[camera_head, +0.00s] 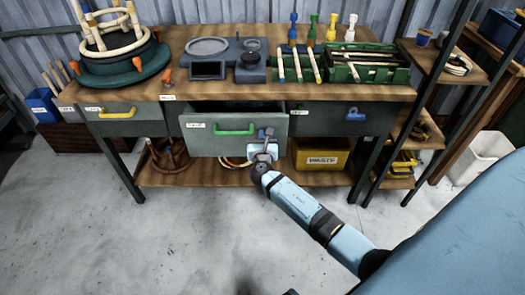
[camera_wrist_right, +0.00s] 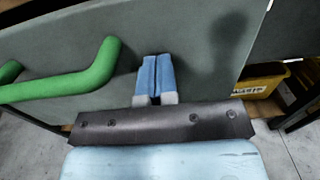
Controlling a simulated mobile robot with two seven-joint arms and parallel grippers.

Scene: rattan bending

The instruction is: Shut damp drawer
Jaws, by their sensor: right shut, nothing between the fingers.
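The drawer with the green handle (camera_head: 234,130) stands pulled out from the middle of the workbench; its grey front (camera_head: 213,146) faces me. A small white label is on the front, but I cannot read which drawer it names. My right gripper (camera_head: 266,137) is at the right part of this front, right of the handle. In the right wrist view its blue fingers (camera_wrist_right: 155,78) are together and empty, against or just before the grey panel (camera_wrist_right: 200,60), with the green handle (camera_wrist_right: 75,80) to their left. I cannot tell whether they touch. My left gripper is not in view.
A drawer with a yellow handle (camera_head: 117,113) at left and one with a blue handle (camera_head: 355,114) at right look closed. A yellow waste bin (camera_head: 321,155) stands on the lower shelf. A shelf rack (camera_head: 408,125) is at right. The floor in front is clear.

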